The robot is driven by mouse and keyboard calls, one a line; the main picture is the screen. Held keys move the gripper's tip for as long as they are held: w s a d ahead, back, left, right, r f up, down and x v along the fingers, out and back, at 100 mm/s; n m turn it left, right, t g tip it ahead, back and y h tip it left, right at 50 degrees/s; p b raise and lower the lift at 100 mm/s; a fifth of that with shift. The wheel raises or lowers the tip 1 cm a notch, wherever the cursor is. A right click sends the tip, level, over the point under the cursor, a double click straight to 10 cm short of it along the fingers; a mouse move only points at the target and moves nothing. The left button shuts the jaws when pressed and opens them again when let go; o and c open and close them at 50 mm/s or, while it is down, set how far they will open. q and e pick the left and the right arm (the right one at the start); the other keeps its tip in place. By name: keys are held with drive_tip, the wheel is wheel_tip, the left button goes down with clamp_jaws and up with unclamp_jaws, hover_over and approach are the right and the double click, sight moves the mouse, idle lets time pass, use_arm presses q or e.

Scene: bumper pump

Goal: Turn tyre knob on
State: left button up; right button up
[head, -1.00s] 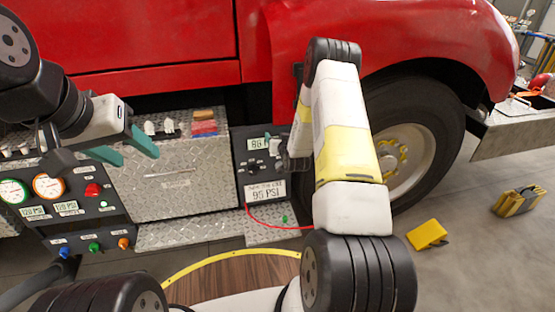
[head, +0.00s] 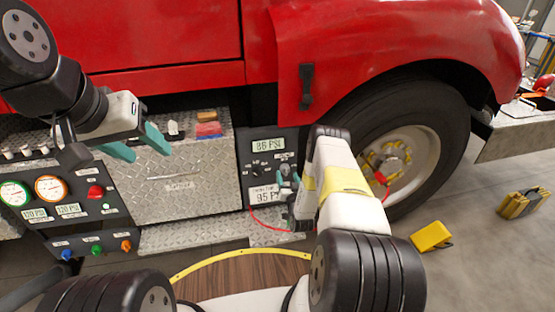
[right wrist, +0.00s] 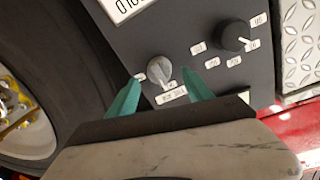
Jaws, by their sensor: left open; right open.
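The tyre panel (head: 247,150) is a dark board beside the truck's front wheel, with a display reading 86 PSI (head: 268,146). In the right wrist view, a grey knob (right wrist: 160,69) with a pointer sits between my right gripper's (right wrist: 161,73) two teal fingertips. The fingers are open, and contact with the knob cannot be told. A black knob (right wrist: 235,36) with several labels around it is further right on the panel. In the head view, my right gripper (head: 289,177) is at the panel's right side. My left gripper (head: 151,154) is open and empty before the metal box.
A diamond-plate box (head: 175,190) stands left of the panel. Further left is a gauge panel (head: 75,225) with buttons. A red hose (head: 262,221) runs low below the tyre panel. The tyre (head: 425,105) is close on the right. Yellow chocks (head: 430,236) lie on open floor.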

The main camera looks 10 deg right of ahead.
sight(286, 173)
drive_tip(key=shift+w+d, duration=0.1)
drive_tip(key=shift+w, duration=1.7)
drive_tip(key=shift+c, duration=0.2)
clamp_jaws()
